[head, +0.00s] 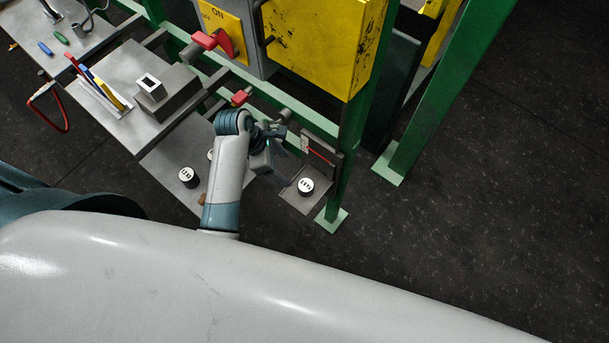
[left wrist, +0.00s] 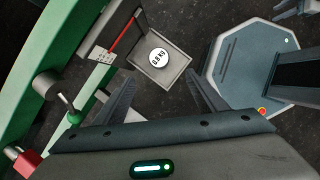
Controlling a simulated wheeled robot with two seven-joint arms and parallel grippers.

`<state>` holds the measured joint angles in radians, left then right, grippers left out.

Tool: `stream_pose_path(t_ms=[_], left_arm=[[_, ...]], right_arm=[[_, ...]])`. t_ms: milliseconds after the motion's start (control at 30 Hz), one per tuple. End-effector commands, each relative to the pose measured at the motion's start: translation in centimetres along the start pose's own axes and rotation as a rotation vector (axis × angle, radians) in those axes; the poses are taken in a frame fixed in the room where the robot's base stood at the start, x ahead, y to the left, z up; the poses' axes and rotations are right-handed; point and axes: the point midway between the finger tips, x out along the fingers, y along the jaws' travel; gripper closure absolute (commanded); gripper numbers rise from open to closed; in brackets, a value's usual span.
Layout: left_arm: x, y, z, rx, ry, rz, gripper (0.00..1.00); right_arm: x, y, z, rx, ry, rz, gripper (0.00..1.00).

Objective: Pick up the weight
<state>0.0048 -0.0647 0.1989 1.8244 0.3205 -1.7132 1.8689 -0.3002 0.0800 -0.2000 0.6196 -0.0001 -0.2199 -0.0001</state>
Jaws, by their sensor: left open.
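A round weight (head: 306,187) with a white top and dark markings sits on a small grey plate (head: 291,199) at the right end of the bench. In the left wrist view the weight (left wrist: 159,58) reads "0.8 KG" and lies on the raised-edge plate (left wrist: 174,77). My left gripper (head: 283,160) is just left of this weight in the head view. In the left wrist view its two fingers (left wrist: 163,84) are spread, with nothing between them, and the weight shows beyond the fingertips. A second weight (head: 188,177) stands on the bench to the left. My right gripper is out of view.
A green frame post (head: 349,160) rises close behind the plate. A yellow cabinet (head: 325,40) and a red-handled switch (head: 222,43) are above. A grey block (head: 166,93) and colored handles (head: 98,85) lie farther left. Dark floor is clear on the right.

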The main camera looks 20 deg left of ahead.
Motion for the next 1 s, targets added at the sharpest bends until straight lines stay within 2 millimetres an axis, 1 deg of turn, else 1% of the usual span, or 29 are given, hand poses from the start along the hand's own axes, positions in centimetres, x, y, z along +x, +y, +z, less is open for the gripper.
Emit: stream_pose_path(t_ms=[333,467,567,667,1000], left_arm=[[0.1,0.0,0.0,-0.001,0.0,-0.001,0.35],[0.9,-0.1,0.0,-0.001,0.001,-0.003,0.35],[2.0,-0.1,-0.1,-0.001,0.001,-0.004,0.35],[3.6,-0.1,0.0,0.0,0.001,-0.004,0.35],[9.4,0.0,0.0,0.0,0.001,-0.003,0.35]], right_arm=[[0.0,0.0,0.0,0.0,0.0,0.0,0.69],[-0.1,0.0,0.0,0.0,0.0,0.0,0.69],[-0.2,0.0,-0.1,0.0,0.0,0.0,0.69],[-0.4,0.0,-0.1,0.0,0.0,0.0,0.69],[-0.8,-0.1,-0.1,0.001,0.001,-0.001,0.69]])
